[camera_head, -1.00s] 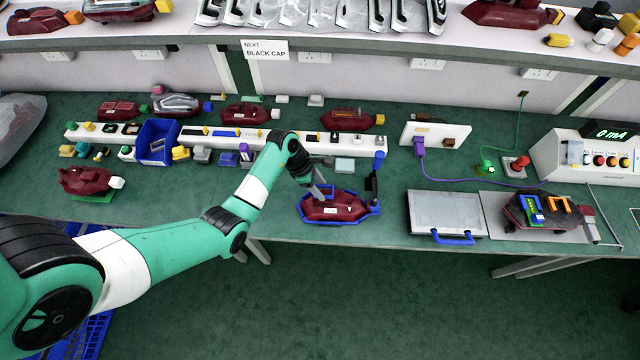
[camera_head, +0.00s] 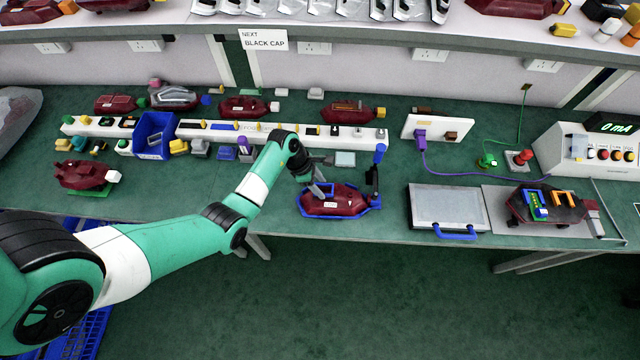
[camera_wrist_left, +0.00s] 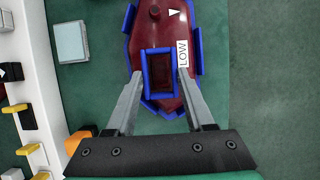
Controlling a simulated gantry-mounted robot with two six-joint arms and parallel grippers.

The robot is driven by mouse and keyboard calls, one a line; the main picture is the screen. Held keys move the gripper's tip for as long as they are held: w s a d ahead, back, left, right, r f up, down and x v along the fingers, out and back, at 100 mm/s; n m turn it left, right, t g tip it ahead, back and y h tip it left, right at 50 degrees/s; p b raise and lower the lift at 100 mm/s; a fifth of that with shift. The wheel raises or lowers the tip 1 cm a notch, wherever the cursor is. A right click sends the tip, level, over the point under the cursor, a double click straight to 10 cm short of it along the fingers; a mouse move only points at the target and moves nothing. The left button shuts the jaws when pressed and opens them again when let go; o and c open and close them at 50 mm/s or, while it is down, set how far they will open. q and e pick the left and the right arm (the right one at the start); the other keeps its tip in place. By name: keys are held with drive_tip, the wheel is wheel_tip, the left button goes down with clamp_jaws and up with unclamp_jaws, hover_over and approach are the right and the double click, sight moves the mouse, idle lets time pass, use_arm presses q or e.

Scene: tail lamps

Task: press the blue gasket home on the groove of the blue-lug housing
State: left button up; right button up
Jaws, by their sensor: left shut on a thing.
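The dark red housing (camera_head: 340,204) lies on the bench near its front edge, with blue lugs around its rim. It also shows in the left wrist view (camera_wrist_left: 160,30), with a "LOW" label. The blue gasket (camera_wrist_left: 158,95) is a small rectangular frame over the near end of the housing, with dark red showing through its middle. My left gripper (camera_wrist_left: 160,73) is shut on the gasket's two long sides, pointing down at the housing; it also shows in the head view (camera_head: 319,190). I cannot tell whether the gasket is fully seated. My right gripper is out of view.
A grey flat-lidded case (camera_head: 447,206) with a blue handle is right of the housing. Further right, a unit (camera_head: 550,205) carries blue, green and orange parts. A white rail of small parts (camera_head: 290,133) runs behind. A blue bin (camera_head: 155,137) stands at the left.

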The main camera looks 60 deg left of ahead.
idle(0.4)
use_arm(q)
drive_tip(key=shift+r+p, duration=0.1)
drive_tip(key=shift+p, duration=0.2)
drive_tip(key=shift+f+b, duration=0.9)
drive_tip(key=shift+f, duration=0.35)
idle(0.4)
drive_tip(key=o, duration=1.3)
drive_tip(key=shift+o, duration=0.2)
drive_tip(key=shift+r, duration=0.1)
